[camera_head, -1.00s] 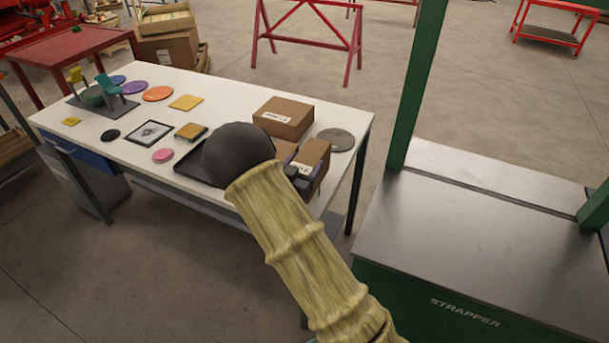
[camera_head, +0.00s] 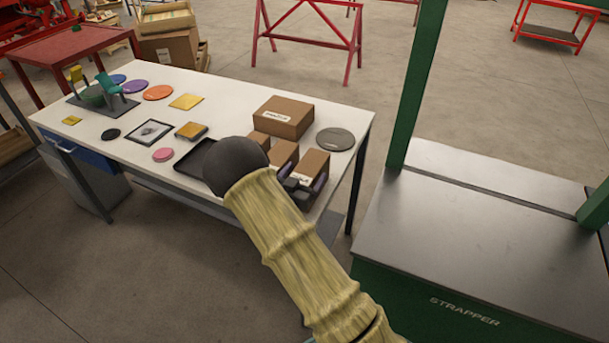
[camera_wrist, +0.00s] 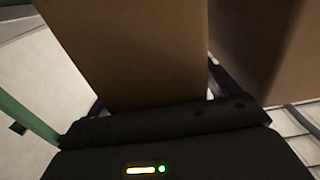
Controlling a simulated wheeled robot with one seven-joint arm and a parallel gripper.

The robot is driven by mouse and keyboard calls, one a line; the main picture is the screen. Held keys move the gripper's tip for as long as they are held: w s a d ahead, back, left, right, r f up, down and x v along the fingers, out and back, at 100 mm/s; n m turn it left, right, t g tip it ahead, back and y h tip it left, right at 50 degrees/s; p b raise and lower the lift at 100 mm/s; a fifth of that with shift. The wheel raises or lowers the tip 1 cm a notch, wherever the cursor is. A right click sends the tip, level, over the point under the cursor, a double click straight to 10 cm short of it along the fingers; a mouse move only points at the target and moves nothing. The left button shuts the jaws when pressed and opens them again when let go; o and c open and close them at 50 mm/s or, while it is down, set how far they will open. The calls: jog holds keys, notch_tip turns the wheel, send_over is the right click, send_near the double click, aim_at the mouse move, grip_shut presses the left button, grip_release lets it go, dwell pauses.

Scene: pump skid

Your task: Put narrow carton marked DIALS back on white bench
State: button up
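A narrow brown carton (camera_head: 313,166) is between the fingers of my gripper (camera_head: 305,184) at the near right end of the white bench (camera_head: 225,92). I cannot read DIALS on it. In the wrist view this carton (camera_wrist: 130,50) fills the middle, with a finger along each side, and the gripper looks shut on it. It looks upright, at or close to the bench top; my gripper hides its lower part, so contact is unclear. A similar carton (camera_head: 283,154) stands just left of it; it also shows in the wrist view (camera_wrist: 285,55), with a narrow gap between.
A wider labelled carton (camera_head: 284,115) and a grey disc (camera_head: 335,139) lie behind. A small carton (camera_head: 260,140) and a black tray (camera_head: 197,158) are to the left, the tray partly hidden by my arm. The green strapper (camera_head: 460,240) stands right of the bench.

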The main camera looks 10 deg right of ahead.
jog(key=shift+r, duration=0.15)
jog(key=b+v, duration=0.2)
jog(key=v, duration=1)
dwell(0.4)
jog(key=s+d+r+n+g+y, duration=0.2)
jog(key=s+d+n+g+y, duration=0.1)
jog(key=s, duration=0.6)
jog(key=s+d+r+n+g+y, duration=0.2)
jog(key=s+d+n+g+y, duration=0.2)
jog(key=s+g, duration=0.5)
jog(key=d+y, duration=0.2)
jog(key=y, duration=0.1)
jog(key=shift+s+d+r+y, duration=0.2)
jog(key=shift+s+r+y, duration=0.1)
jog(key=shift+s+r, duration=0.05)
